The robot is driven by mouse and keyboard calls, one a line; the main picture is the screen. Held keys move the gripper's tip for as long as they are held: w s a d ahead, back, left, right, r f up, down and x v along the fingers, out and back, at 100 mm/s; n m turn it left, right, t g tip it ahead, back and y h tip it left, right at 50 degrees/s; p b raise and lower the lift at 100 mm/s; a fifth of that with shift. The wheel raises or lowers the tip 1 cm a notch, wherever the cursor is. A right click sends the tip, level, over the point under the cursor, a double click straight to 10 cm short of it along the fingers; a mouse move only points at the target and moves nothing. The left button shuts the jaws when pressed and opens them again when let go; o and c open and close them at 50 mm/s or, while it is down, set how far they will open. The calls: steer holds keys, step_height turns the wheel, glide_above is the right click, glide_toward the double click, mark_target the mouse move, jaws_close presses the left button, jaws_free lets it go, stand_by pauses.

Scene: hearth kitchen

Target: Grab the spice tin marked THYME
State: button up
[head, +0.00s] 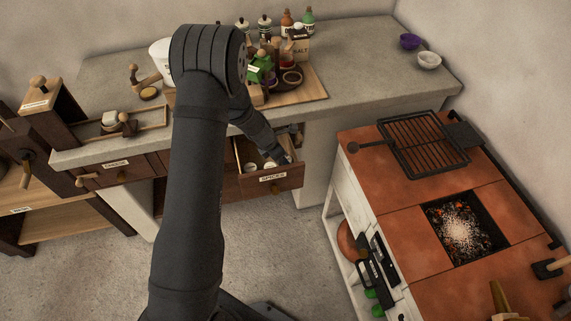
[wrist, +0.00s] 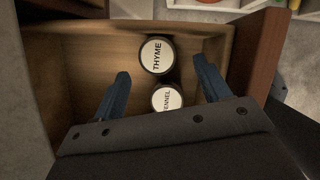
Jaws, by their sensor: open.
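In the wrist view a round tin with a dark rim and a white lid marked THYME (wrist: 157,55) stands in an open wooden drawer (wrist: 70,55). A second tin (wrist: 166,98), its label partly hidden and ending in "ENNEL", stands just nearer my gripper. My gripper (wrist: 160,80) is open, with one blue finger on each side of the tins and nothing held. The THYME tin lies around and just beyond the line of the fingertips. In the head view my gripper (head: 287,157) reaches into the drawer labelled SPICES (head: 272,177); the tins there are too small to read.
Above is a stone counter (head: 350,85) with a wooden board (head: 312,92) crowded with bottles and jars. A brick stove (head: 400,225) with glowing coals (head: 462,230) stands to the right.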

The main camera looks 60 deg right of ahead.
steer(key=shift+x, duration=2.15)
steer(key=shift+w, duration=0.1)
steer(key=c, duration=1.1)
